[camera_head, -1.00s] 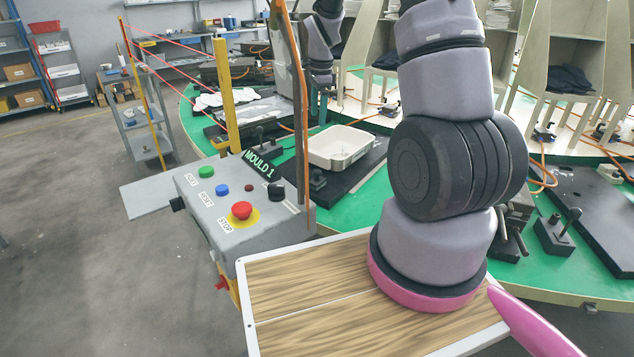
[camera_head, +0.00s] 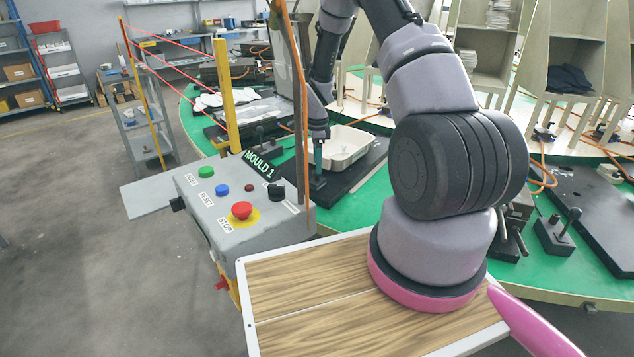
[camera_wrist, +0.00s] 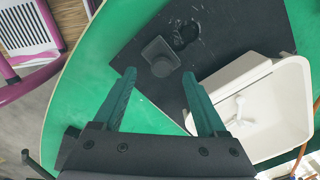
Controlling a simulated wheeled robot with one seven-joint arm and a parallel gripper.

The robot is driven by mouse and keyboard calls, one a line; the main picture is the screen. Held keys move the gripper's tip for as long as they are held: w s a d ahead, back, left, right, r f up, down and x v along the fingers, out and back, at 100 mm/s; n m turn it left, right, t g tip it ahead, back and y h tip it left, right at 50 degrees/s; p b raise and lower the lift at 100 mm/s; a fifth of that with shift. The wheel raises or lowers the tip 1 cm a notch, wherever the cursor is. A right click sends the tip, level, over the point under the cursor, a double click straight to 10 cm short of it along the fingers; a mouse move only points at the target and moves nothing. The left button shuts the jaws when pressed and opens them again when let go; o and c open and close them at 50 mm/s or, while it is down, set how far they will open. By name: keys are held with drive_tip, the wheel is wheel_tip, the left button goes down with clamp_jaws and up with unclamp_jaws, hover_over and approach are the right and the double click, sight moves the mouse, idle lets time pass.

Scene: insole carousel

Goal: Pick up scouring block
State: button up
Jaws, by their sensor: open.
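A small dark grey block with a rounded knob (camera_wrist: 160,57) sits on the black mould plate (camera_wrist: 225,30) in the wrist view. It is likely the scouring block, but its dark colour blends with the plate. My gripper (camera_wrist: 159,73) is open, with its two green fingers apart and nothing held. In the wrist view the block shows between and just beyond the fingertips; I cannot tell whether they touch it. In the head view my gripper (camera_head: 318,160) points down over the plate's left end, left of a white tray (camera_head: 345,150), and largely covers the block.
The white tray (camera_wrist: 287,90) stands close beside the right finger and holds a white piece. Black lever fixtures (camera_head: 263,145) stand to the left on the green carousel (camera_head: 350,210). The MOULD 1 control box (camera_head: 240,190) and an orange cable (camera_head: 303,120) are nearer.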

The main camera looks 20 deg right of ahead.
sight(317, 178)
drive_tip(key=f, duration=0.3)
drive_tip(key=shift+w+f, duration=0.1)
drive_tip(key=shift+w, duration=0.1)
clamp_jaws()
idle(1.3)
